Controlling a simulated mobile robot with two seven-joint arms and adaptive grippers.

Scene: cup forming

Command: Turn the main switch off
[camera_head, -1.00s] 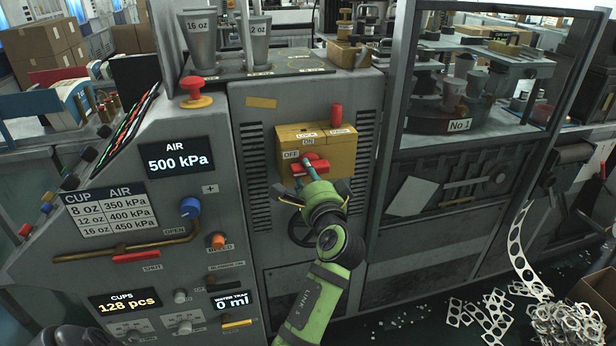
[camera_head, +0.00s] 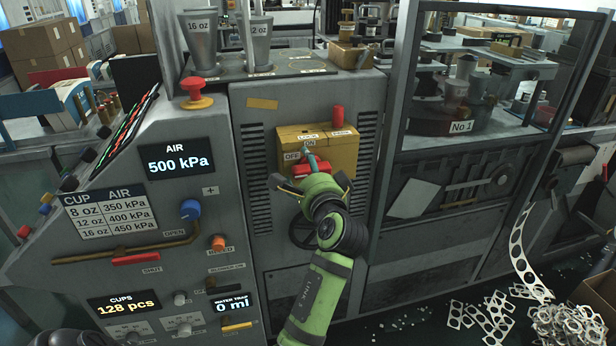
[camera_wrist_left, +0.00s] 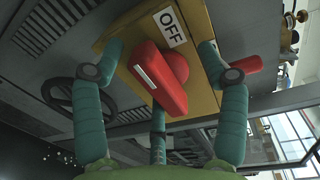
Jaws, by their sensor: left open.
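The main switch is a red handle (camera_head: 299,170) on the front of a yellow box (camera_head: 345,150), with OFF and ON labels around it. In the left wrist view the red handle (camera_wrist_left: 158,85) shows large, with a white mark, near the OFF label (camera_wrist_left: 171,27). My left gripper (camera_head: 311,172) is open right in front of the handle and partly covers it in the head view. In the left wrist view its teal fingers (camera_wrist_left: 160,78) are spread on both sides of the handle, with a third finger below. Contact cannot be told.
A red lever (camera_head: 337,115) stands up at the box's top right. The control panel with a blue knob (camera_head: 190,209) and red stop button (camera_head: 196,90) is to the left. A black handwheel (camera_head: 301,235) is partly hidden behind my arm. Punched scrap (camera_head: 480,312) lies at lower right.

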